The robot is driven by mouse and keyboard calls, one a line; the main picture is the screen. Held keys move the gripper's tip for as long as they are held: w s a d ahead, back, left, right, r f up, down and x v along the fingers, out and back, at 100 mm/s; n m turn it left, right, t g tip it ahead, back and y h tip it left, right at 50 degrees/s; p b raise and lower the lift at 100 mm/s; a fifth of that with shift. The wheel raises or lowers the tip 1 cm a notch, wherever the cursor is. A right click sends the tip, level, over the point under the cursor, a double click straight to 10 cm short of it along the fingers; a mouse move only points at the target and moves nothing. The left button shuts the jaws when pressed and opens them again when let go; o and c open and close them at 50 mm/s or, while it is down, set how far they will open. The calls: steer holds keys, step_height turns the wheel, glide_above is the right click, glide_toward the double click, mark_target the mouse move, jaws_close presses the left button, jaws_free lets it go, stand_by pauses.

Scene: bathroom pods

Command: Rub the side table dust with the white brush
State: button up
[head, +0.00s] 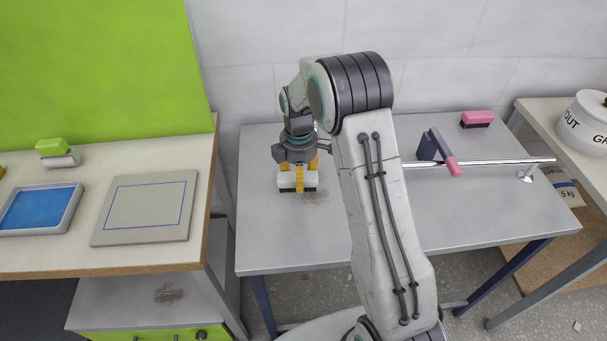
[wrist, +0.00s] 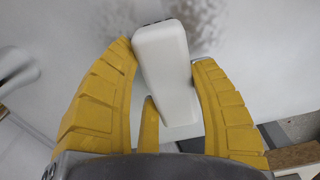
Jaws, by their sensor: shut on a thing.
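The white brush (head: 286,181) has dark bristles and is held upright, bristles down, at or just above the grey table (head: 265,232). My gripper (head: 299,178) is shut on it with yellow fingers on both sides. In the wrist view the brush's white back (wrist: 165,65) sits between my fingers (wrist: 165,95). A dust patch (head: 316,196) lies on the grey table just right of the brush. It shows beyond the brush in the wrist view (wrist: 207,22). Another dust patch (head: 168,294) lies on the low grey top at lower left. Whether the bristles touch the table is unclear.
A pink brush (head: 477,119) lies at the table's back right. A metal rail (head: 500,162) with a pink-tipped holder crosses the table. The left counter (head: 110,268) holds a green-topped block (head: 53,147), a blue tray (head: 40,208) and a grey board (head: 145,227). A white pot (head: 585,123) stands far right.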

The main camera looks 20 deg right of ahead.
mark_target(316, 176)
steer(key=shift+w+a+f, duration=0.1)
steer(key=shift+w+a, duration=0.05)
steer(key=shift+a, duration=0.65)
steer(key=shift+w+a+f, duration=0.1)
steer(key=shift+a, duration=0.7)
steer(key=shift+s+a+b, duration=0.2)
steer(key=shift+s+b, duration=0.1)
steer(key=shift+s, duration=0.4)
steer(key=shift+s+d+r, duration=0.15)
steer(key=shift+s+d, duration=0.05)
steer(key=shift+d, duration=0.7)
steer(key=shift+s+d+r, duration=0.1)
steer(key=shift+s+d, duration=0.05)
steer(key=shift+d, duration=0.75)
steer(key=shift+s+d+f+b, duration=0.1)
steer(key=shift+s+d+b, duration=0.15)
steer(key=shift+d, duration=0.7)
steer(key=shift+s+d+f+b, duration=0.15)
steer(key=shift+d+b, duration=0.1)
steer(key=shift+d, duration=0.7)
